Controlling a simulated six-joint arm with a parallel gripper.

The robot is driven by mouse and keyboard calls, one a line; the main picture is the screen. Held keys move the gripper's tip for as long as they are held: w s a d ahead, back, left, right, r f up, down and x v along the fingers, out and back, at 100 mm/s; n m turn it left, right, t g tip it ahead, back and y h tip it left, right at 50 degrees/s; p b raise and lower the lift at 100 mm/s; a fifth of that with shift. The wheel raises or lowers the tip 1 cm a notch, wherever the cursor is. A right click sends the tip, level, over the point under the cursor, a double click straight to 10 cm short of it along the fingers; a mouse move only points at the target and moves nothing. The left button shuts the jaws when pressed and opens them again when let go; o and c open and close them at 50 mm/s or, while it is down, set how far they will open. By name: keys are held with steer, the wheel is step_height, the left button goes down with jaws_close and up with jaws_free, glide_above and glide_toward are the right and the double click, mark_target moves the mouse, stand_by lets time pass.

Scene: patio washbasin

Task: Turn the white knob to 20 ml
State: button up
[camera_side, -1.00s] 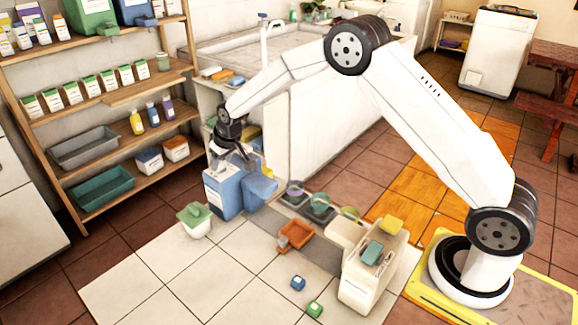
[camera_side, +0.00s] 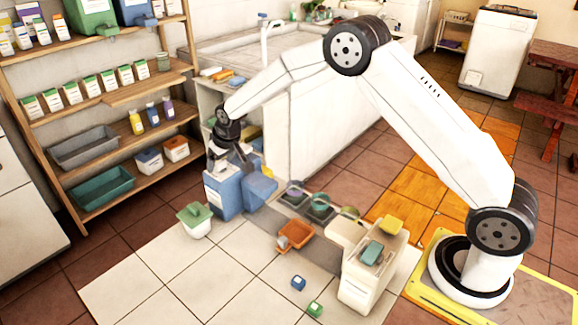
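A blue box-shaped dispenser (camera_side: 223,194) with a pale label on its front stands at the left end of a row of things on the floor. A lower blue part (camera_side: 261,188) is attached at or stands against its right side. My gripper (camera_side: 231,166) points down at the top of the dispenser, its dark fingers spread apart. I cannot make out a white knob or any ml marks; the gripper covers much of the dispenser's top. I cannot tell whether the fingers touch anything.
A white tub with a green lid (camera_side: 195,219) stands in front left. An orange tray (camera_side: 295,235), small bowls (camera_side: 320,204) and a cream dispenser (camera_side: 362,280) stand to the right. Shelves (camera_side: 120,95) rise at left; the white washbasin wall (camera_side: 325,125) is behind. The front tiles are mostly clear.

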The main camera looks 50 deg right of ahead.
steer(key=shift+s+r, duration=0.1)
steer(key=v, duration=0.7)
steer(key=shift+r, duration=0.3)
steer(key=shift+s, duration=0.1)
stand_by(0.4)
steer(key=s+d+f+g, duration=0.1)
steer(key=s, duration=1.4)
steer(key=s+f+g, duration=0.1)
steer(key=s, duration=1.4)
steer(key=shift+d+f, duration=0.3)
steer(key=shift+d, duration=0.1)
